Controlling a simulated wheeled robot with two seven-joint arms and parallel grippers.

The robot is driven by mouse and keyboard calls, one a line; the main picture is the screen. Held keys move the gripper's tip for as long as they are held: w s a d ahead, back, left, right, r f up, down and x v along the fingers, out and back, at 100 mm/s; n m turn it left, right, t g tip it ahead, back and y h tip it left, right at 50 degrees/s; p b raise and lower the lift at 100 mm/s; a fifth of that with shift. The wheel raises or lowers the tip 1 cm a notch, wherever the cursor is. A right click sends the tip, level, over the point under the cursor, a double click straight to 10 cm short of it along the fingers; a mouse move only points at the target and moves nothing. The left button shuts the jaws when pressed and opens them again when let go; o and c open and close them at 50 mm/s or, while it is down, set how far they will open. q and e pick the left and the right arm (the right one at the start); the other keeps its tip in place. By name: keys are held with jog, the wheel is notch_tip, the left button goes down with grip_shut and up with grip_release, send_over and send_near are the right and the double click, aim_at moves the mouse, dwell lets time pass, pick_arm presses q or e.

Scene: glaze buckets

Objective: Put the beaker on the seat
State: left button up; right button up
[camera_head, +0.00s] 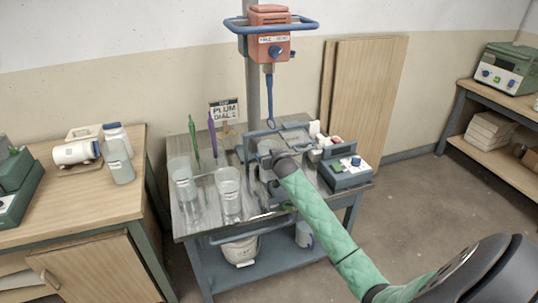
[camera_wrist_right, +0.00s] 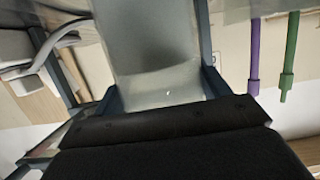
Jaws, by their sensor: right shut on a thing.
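My right gripper (camera_wrist_right: 160,95) is shut on a translucent beaker (camera_wrist_right: 155,50), with one finger on each side of its wall in the right wrist view. In the head view my right gripper (camera_head: 272,168) is over the middle of the metal table, by the blue-framed stand, and partly hides the beaker and what lies beneath. I cannot tell whether the beaker touches anything below. The seat cannot be made out clearly behind my gripper. My left gripper is not in view.
Two clear vessels (camera_head: 183,185) (camera_head: 228,190) stand on the table's left part. Behind them are a green rod (camera_head: 194,138) and a purple rod (camera_head: 212,135). An orange mixer head (camera_head: 269,40) hangs above with a blue hook. A blue-grey control box (camera_head: 346,170) sits right.

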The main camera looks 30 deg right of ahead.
jog(key=shift+r, duration=0.1)
jog(key=o, duration=2.1)
jog(key=shift+c, duration=0.2)
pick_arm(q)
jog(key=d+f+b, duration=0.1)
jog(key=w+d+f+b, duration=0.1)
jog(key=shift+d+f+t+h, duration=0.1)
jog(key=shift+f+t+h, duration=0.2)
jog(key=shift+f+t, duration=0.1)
pick_arm(e)
jog(key=v, duration=1.2)
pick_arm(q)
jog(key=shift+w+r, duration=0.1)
